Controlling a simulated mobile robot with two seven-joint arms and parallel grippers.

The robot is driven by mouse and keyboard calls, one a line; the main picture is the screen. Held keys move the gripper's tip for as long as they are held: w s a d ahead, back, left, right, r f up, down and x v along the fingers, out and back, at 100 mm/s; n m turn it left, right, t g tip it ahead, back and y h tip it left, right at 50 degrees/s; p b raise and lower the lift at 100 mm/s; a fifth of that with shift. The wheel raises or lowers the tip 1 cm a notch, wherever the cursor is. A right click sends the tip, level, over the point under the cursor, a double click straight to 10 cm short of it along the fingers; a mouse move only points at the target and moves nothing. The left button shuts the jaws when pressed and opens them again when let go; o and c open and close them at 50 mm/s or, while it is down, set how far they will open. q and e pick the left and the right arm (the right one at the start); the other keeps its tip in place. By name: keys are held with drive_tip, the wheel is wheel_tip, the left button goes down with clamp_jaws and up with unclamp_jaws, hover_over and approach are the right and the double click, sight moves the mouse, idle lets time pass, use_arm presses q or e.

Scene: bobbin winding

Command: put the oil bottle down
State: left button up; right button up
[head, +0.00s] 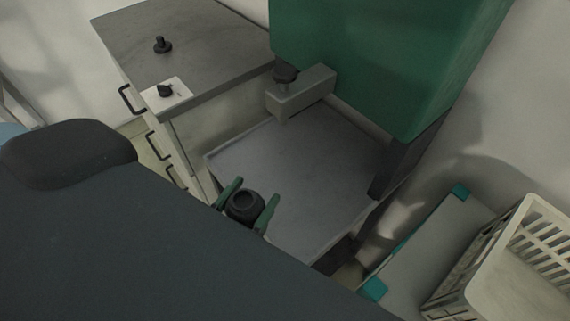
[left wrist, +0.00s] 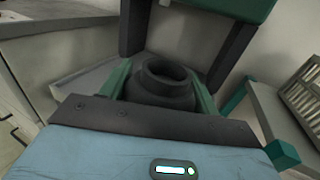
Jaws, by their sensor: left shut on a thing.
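The oil bottle (head: 243,206) is a dark, round, stepped body with an open ring at its top. My left gripper (head: 247,201) has green fingers, one on each side of the bottle, and is shut on it. The left wrist view shows the same bottle (left wrist: 164,85) between the fingers, roughly upright. In the head view it appears over the near left edge of a grey plate (head: 300,185) under a green machine (head: 365,60). Its lower part is hidden, so I cannot tell whether it touches anything. My right gripper is not in view.
A grey-topped cabinet (head: 205,38) at the back left carries a black knob-like piece (head: 162,45) and a white square with a black piece (head: 167,90). A grey block (head: 301,93) juts from the machine over the plate. A cream crate (head: 520,275) stands at right. The plate is bare.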

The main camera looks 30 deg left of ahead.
use_arm(q)
drive_tip(key=w+f, duration=0.1)
drive_tip(key=w, duration=0.4)
drive_tip(key=w+a+f, duration=0.1)
drive_tip(key=w+f, duration=0.1)
drive_tip(key=w, duration=0.3)
drive_tip(key=w+f, duration=0.1)
drive_tip(key=w, duration=0.4)
drive_tip(key=shift+w+a+f+p, duration=0.25)
drive_tip(key=shift+a+f+p, duration=0.05)
drive_tip(key=shift+a+p, duration=0.05)
drive_tip(key=shift+f, duration=0.2)
drive_tip(key=shift+r, duration=0.1)
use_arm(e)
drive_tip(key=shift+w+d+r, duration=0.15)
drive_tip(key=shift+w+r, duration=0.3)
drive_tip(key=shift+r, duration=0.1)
